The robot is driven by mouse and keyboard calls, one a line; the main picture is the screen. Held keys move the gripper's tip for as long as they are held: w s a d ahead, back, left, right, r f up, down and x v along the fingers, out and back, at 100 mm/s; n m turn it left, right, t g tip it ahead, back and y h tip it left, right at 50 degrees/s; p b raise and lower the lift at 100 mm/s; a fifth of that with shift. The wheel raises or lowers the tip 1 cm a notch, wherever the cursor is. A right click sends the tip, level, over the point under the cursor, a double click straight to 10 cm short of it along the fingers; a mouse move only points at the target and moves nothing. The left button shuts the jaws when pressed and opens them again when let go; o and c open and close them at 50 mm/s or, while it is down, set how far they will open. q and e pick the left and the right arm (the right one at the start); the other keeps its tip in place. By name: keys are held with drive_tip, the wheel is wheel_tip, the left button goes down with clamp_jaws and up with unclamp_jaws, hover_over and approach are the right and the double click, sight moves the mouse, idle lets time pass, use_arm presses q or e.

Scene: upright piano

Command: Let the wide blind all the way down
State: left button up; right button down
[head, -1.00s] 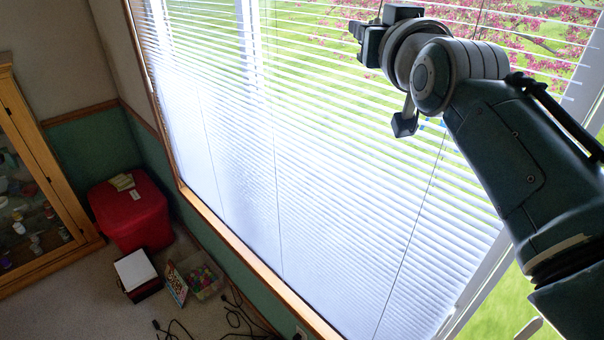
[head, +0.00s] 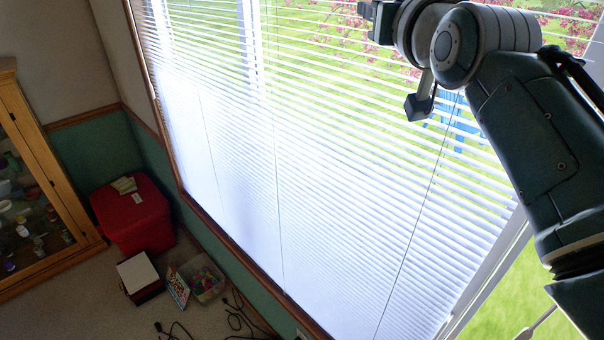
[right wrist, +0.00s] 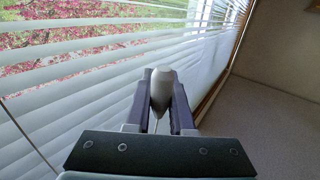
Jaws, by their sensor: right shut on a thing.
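The wide blind (head: 330,210) has white slats and hangs over the large window in the head view. Its lower slats reach the wooden sill and look close together. The upper slats are spaced wider, with grass and pink blossom showing through. Thin cords run down it. My right gripper (head: 370,14) is at the top edge of the head view, in front of the upper slats and partly cut off. In the right wrist view, its fingers (right wrist: 160,105) are shut on a pale, rounded cord knob (right wrist: 161,86), with the slats (right wrist: 75,95) beside it. My left gripper is out of view.
The wooden sill (head: 240,262) runs along the blind's bottom. On the floor below are a red box (head: 130,215), a black box with a white top (head: 138,271) and a clear bin (head: 203,278). Dark cables (head: 238,315) lie near the wall. A glass-door cabinet (head: 35,185) stands at left.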

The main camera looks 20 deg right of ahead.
drive_tip(key=s, duration=0.1)
drive_tip(key=s+d, duration=0.1)
drive_tip(key=s, duration=0.1)
drive_tip(key=shift+s+d+f, duration=0.2)
drive_tip(key=shift+s+d, duration=0.1)
drive_tip(key=shift+s, duration=0.05)
drive_tip(key=c, duration=0.6)
unclamp_jaws()
drive_tip(key=shift+r, duration=0.1)
drive_tip(key=shift+s+a, duration=0.1)
drive_tip(key=v, duration=0.4)
drive_tip(key=shift+s, duration=0.4)
